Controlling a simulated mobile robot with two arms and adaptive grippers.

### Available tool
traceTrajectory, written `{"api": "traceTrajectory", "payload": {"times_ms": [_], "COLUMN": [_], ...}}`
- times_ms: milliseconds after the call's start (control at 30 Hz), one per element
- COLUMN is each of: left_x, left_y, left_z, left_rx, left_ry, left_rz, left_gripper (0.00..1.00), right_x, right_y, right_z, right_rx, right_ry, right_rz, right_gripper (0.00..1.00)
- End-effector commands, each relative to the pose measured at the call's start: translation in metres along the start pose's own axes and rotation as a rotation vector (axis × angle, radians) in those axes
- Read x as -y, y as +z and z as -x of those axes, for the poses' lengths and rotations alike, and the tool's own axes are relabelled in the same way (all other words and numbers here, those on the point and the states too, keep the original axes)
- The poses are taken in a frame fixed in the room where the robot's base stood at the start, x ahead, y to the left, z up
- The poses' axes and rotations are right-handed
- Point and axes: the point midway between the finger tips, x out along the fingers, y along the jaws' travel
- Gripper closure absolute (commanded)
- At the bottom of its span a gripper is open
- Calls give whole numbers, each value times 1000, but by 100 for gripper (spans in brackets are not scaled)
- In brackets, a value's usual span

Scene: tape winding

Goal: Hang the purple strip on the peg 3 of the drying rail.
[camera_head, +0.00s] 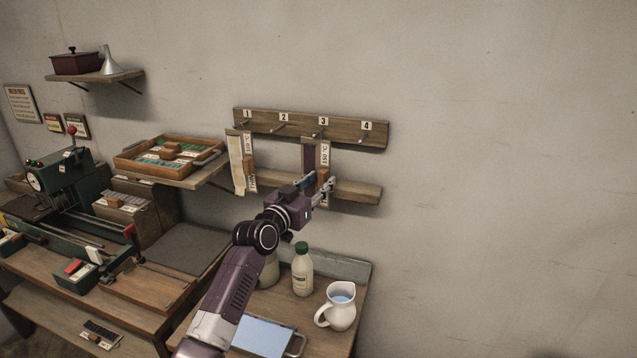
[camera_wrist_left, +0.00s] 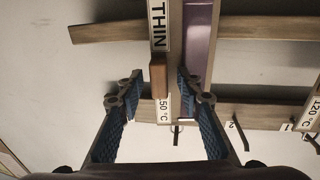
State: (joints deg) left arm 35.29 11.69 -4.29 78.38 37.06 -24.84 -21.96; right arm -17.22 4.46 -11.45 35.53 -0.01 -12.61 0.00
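The purple strip (camera_head: 310,155) hangs upright below peg 3 (camera_head: 319,136) of the drying rail (camera_head: 350,132), beside a white panel (camera_head: 326,152) marked 150 °C. Whether the strip's top is on the peg I cannot tell. In the left wrist view, which is upside down, the purple strip (camera_wrist_left: 200,40) runs alongside the panel (camera_wrist_left: 175,50). A small wooden block (camera_wrist_left: 158,75) on it lies between the fingertips. My left gripper (camera_head: 320,183) is at the lower part of the panel; its fingers (camera_wrist_left: 160,88) are apart with gaps showing. My right gripper is out of view.
A pale strip (camera_head: 237,160) with a 120 °C panel hangs under peg 1. Pegs 2 and 4 look bare. A narrow ledge (camera_head: 360,191) runs below the rail. A bottle (camera_head: 302,272) and a white pitcher (camera_head: 341,310) stand on the bench below.

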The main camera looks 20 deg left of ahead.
Motion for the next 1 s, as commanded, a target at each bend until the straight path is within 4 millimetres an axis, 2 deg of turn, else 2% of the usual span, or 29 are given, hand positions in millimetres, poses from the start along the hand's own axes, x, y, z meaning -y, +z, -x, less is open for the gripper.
{"api": "traceTrajectory", "payload": {"times_ms": [300,467,1000], "left_x": [0,0,1], "left_y": [1,1,1], "left_z": [1,12,101], "left_rx": [1,1,1], "left_ry": [0,0,-1], "left_rz": [0,0,-2], "left_gripper": [64,64,64], "right_x": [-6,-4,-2], "right_y": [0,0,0], "right_z": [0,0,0], "right_rx": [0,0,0], "right_ry": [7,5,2], "right_rz": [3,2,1], "right_gripper": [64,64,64]}}
